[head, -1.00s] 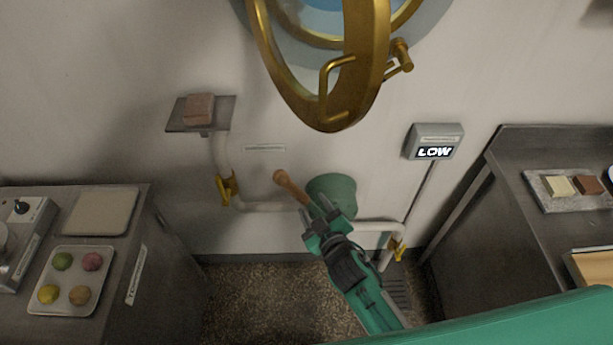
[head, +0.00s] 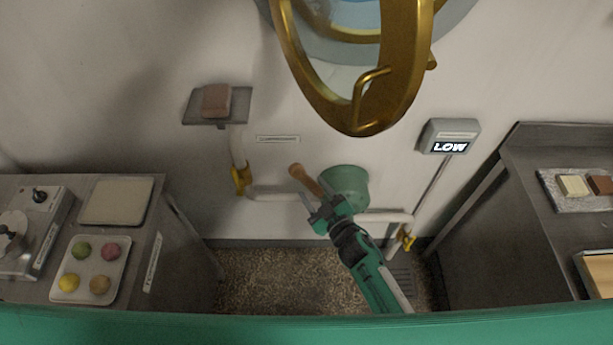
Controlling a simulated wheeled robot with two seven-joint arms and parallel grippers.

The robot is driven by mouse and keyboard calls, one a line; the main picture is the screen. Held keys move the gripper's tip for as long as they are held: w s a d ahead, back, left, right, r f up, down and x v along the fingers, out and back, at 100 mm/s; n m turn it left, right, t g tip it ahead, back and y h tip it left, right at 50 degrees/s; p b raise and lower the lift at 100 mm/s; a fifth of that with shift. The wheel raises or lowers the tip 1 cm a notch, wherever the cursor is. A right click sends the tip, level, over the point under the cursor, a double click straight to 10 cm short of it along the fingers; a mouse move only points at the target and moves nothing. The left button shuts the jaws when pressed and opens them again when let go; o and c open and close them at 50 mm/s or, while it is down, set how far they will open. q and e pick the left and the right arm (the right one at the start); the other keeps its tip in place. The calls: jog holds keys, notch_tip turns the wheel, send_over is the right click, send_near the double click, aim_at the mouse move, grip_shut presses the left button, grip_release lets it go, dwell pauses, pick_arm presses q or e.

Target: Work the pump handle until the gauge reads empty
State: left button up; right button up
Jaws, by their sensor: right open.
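The pump is a green rounded body (head: 347,186) on the wall pipe, low in the middle of the head view. Its wooden handle (head: 304,179) sticks out to the upper left. The gauge (head: 449,138) on the wall to the right reads LOW. My right gripper (head: 318,207) is open, in front of the pump and just below the handle. Its fingers point up toward the handle; I cannot tell whether they touch it. My left gripper is not in view.
A brass porthole frame (head: 385,105) hangs open above the pump. Yellow valve levers (head: 241,180) sit on the pipe at both sides. A small shelf (head: 235,106) is at upper left. Counters with a tray of coloured balls (head: 67,267) and a slab (head: 585,203) stand left and right.

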aim_at(310, 184)
jog(key=shift+p+x, duration=0.3)
jog(key=shift+x, duration=2.1)
jog(key=shift+d, duration=0.1)
grip_shut()
